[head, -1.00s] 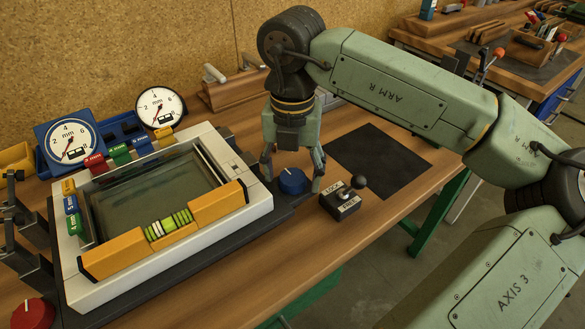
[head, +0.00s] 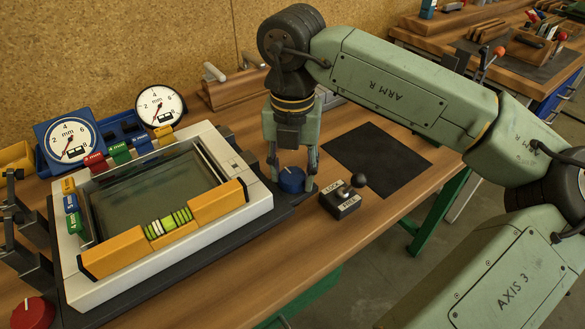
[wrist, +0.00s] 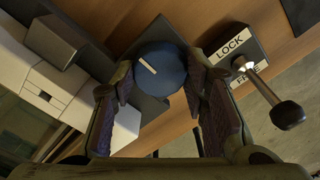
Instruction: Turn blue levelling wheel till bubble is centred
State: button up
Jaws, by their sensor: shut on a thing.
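The blue levelling wheel (head: 292,179) sits on the dark base at the right corner of the white glass frame (head: 262,200). My gripper (head: 291,176) points down over it, with one finger on each side, shut on the wheel. In the wrist view the wheel (wrist: 161,74) shows between the finger pads, with a pale pointer line on its top. The level vial (head: 168,223) lies along the frame's orange front edge, with yellow-green and white bands. The bubble is too small to make out.
A lock/free lever box (head: 342,202) with a black knob stands close right of my gripper. Two mm dial gauges (head: 72,139) stand behind the frame. A red wheel (head: 33,313) is at the front left. A black mat (head: 378,158) lies bare to the right.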

jog(key=shift+f+n, duration=0.1)
jog(key=shift+n, duration=0.2)
jog(key=shift+f+n+b, duration=0.1)
jog(key=shift+n+b, duration=0.7)
jog(key=shift+b, duration=0.35)
jog(key=n+b, duration=0.1)
jog(key=n, duration=0.1)
jog(key=shift+n+b, duration=0.4)
jog(key=n+b, duration=0.1)
jog(key=n, duration=0.2)
jog(key=shift+n+b, duration=0.3)
jog(key=shift+b, duration=0.05)
jog(key=n+b, duration=0.1)
jog(key=n, duration=0.2)
jog(key=shift+n, duration=0.3)
jog(key=n+b, duration=0.1)
jog(key=n, duration=0.5)
jog(key=shift+r, duration=0.2)
jog(key=n, duration=0.6)
jog(key=shift+n, duration=0.4)
